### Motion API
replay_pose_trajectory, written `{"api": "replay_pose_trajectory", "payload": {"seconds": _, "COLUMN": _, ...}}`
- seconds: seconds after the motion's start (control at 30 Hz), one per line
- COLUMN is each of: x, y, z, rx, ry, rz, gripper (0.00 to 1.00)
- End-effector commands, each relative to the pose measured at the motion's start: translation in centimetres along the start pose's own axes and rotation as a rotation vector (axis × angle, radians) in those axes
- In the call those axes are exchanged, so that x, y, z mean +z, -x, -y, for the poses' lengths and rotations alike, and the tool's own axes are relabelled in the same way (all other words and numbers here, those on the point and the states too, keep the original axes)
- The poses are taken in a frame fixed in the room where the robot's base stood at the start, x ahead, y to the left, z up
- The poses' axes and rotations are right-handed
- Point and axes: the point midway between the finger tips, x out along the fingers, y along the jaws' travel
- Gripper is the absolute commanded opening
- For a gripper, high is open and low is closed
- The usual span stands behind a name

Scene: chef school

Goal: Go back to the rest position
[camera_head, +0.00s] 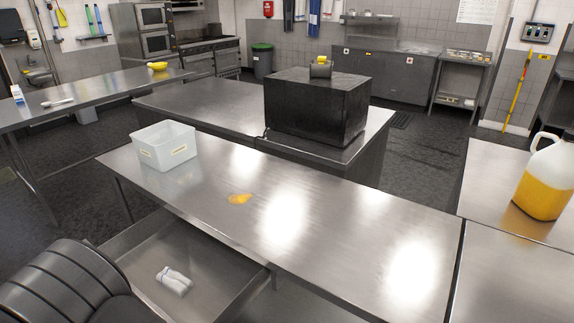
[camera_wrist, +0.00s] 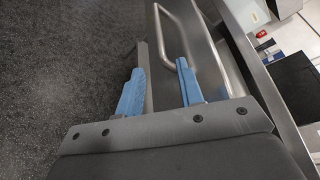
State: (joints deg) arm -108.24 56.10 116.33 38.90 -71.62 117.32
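My gripper (camera_wrist: 160,68) shows in the wrist view with its two blue fingers spread apart. A metal bar handle (camera_wrist: 181,62) of the drawer is close to the right finger, and I cannot tell whether they touch. Nothing is seen held between the fingers. In the head view the gripper itself is hidden; only a dark ribbed part of my arm shows at the lower left. The steel drawer (camera_head: 140,265) under the table is open, with a white folded cloth-like item (camera_head: 174,280) inside.
A steel table (camera_head: 330,225) carries a white bin (camera_head: 166,146) and a yellow-orange spill (camera_head: 240,198). A jug of yellow liquid (camera_head: 545,185) stands on the right counter. A black box (camera_head: 316,105) stands behind. In the wrist view, dark floor (camera_wrist: 65,60) lies free at the left.

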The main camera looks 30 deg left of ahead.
Motion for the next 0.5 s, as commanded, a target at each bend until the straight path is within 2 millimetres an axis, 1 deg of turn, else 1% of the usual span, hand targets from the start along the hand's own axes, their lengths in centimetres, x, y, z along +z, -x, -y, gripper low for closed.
{"api": "replay_pose_trajectory", "payload": {"seconds": 0.03, "x": -0.1, "y": -1.2, "z": 0.1, "rx": -0.003, "ry": -0.002, "rz": -0.003, "gripper": 0.34}}
{"api": "replay_pose_trajectory", "payload": {"seconds": 0.3, "x": -0.1, "y": -6.5, "z": 0.1, "rx": -0.003, "ry": -0.001, "rz": -0.001, "gripper": 0.34}}
{"api": "replay_pose_trajectory", "payload": {"seconds": 0.5, "x": -0.1, "y": -9.7, "z": 0.0, "rx": -0.001, "ry": 0.000, "rz": -0.002, "gripper": 0.34}}
